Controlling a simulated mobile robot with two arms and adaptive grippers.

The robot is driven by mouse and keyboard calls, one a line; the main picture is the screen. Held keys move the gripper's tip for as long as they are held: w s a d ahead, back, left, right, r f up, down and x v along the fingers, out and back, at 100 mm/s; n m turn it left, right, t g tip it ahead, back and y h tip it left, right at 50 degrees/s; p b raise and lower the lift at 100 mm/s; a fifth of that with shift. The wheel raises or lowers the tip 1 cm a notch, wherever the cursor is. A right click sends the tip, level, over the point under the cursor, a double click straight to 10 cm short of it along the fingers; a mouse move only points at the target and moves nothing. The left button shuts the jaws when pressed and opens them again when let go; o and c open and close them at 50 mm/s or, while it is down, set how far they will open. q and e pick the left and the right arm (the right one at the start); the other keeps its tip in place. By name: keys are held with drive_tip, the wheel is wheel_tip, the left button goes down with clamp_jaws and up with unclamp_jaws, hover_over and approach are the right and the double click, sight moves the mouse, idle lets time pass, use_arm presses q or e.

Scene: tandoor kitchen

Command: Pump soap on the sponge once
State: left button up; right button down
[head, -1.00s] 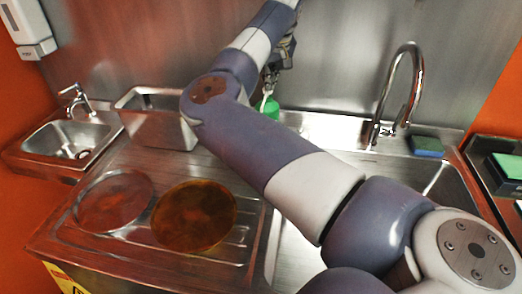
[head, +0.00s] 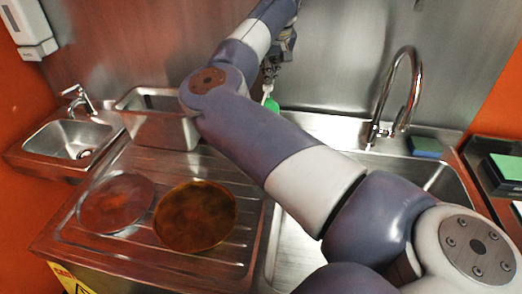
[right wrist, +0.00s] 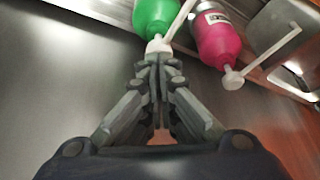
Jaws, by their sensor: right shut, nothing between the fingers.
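A green soap bottle (head: 271,105) stands behind the sink, mostly hidden by my right arm in the head view. In the right wrist view the green bottle (right wrist: 154,14) shows at the top with its white pump head (right wrist: 158,46). My right gripper (right wrist: 159,64) is shut and empty, its fingertips right at the pump head; whether they touch cannot be told. In the head view the right gripper (head: 270,72) is small and partly hidden. A blue and green sponge (head: 425,147) lies at the back right of the sink. My left gripper is out of view.
A pink bottle (right wrist: 216,40) with a white pump stands close beside the green one. The tap (head: 398,95) rises between bottles and sponge. Two round plates (head: 195,215) lie on the drainboard, with a metal bin (head: 160,128) behind.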

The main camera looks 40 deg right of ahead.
drive_tip(key=shift+r, duration=0.15)
wheel_tip(320, 180, up, 6)
drive_tip(key=p, duration=0.4)
idle(0.5)
